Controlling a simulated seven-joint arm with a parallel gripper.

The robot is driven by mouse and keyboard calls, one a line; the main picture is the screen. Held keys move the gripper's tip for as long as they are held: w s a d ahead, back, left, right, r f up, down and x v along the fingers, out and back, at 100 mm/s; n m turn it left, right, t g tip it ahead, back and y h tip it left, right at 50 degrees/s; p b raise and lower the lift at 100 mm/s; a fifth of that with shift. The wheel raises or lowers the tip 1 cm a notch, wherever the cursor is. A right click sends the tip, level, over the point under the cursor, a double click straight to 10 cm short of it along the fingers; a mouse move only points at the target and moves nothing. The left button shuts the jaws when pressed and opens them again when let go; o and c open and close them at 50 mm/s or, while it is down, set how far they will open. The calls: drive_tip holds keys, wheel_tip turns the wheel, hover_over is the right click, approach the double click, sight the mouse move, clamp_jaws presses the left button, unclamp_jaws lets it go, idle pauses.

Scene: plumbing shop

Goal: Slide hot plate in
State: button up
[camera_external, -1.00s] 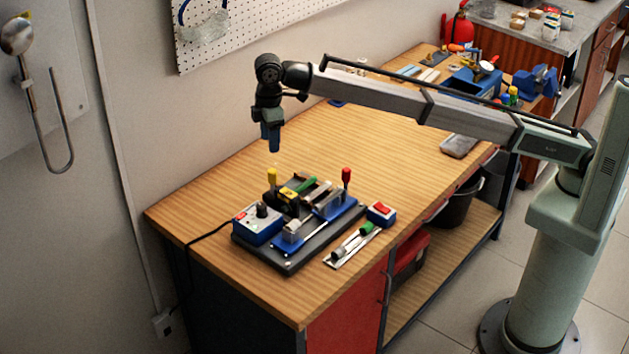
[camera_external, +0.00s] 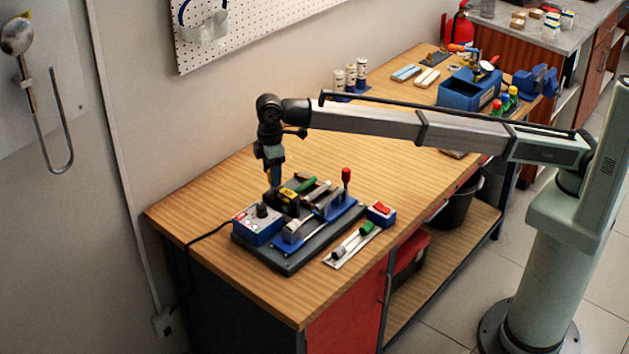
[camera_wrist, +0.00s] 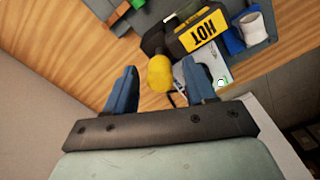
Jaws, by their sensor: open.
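The hot plate (camera_external: 285,202) is a black block with a yellow label, on the dark base (camera_external: 290,262) of the welding rig. In the wrist view its label (camera_wrist: 200,30) reads HOT. A yellow knob (camera_wrist: 160,73) stands up from the plate's near side. My gripper (camera_external: 275,183) is above the plate's back left end, pointing down. In the wrist view its blue fingers (camera_wrist: 159,68) are open, one on each side of the knob, with gaps showing. In the external view the fingers hide the knob.
A blue control box (camera_external: 258,224) with a cable sits left of the plate. A blue clamp carriage (camera_external: 335,208) with a red-topped lever (camera_external: 346,174) is to its right. A tool strip (camera_external: 352,244) and a red-switch box (camera_external: 381,214) lie in front.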

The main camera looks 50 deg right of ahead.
drive_tip(key=shift+f, duration=0.6)
drive_tip(key=shift+c, duration=0.3)
clamp_jaws()
